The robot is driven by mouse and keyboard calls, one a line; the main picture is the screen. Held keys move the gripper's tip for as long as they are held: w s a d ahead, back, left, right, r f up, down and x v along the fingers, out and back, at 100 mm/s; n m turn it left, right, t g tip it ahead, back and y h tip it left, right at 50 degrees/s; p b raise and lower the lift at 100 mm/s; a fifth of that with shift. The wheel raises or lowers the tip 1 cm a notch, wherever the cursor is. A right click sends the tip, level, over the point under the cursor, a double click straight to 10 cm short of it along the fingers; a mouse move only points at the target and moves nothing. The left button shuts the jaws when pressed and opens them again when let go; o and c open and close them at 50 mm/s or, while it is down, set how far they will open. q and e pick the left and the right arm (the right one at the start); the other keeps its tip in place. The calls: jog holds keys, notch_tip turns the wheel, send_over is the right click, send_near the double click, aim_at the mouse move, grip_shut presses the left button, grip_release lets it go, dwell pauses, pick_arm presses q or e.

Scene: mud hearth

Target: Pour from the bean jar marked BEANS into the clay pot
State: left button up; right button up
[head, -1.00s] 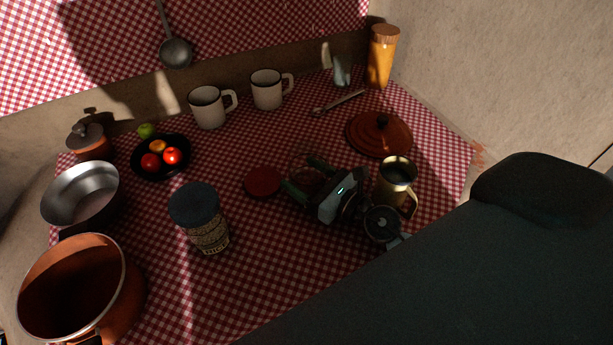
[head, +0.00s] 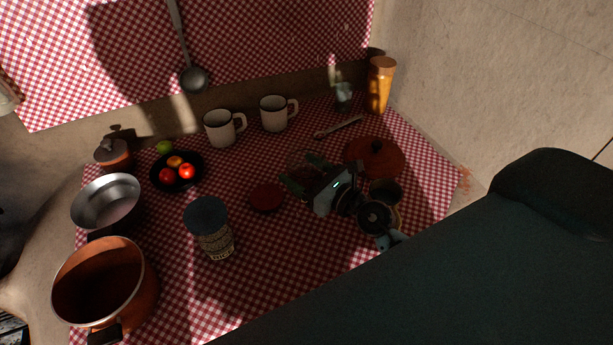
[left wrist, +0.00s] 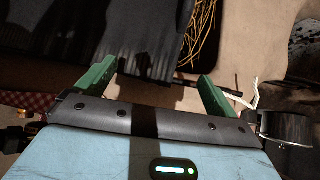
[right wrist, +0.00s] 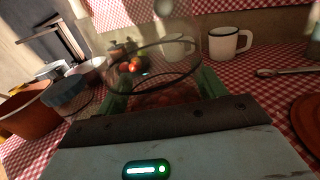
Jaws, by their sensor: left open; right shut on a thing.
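My right gripper (head: 305,172) is shut on a clear glass jar (right wrist: 150,50), held above the cloth. Its rim shows in the right wrist view, with reddish contents low down between the fingers; no BEANS marking is readable. The jar is faint in the head view. The open orange-brown pot (head: 145,290), which I take as the clay pot, stands at the lower left, apart from the jar; it also shows in the right wrist view (right wrist: 32,112). A terracotta lid (head: 372,158) lies at the right. My left gripper (left wrist: 155,92) is open and empty, away from the table.
A patterned jar with a dark lid (head: 208,225) stands between the pot and my right gripper. A red disc (head: 266,197) lies nearby. A metal bowl (head: 106,200), a black fruit plate (head: 177,186) and two white mugs (head: 220,128) stand farther back. The front middle cloth is clear.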

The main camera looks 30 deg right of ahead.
jog(key=shift+r, duration=0.6)
dwell(0.3)
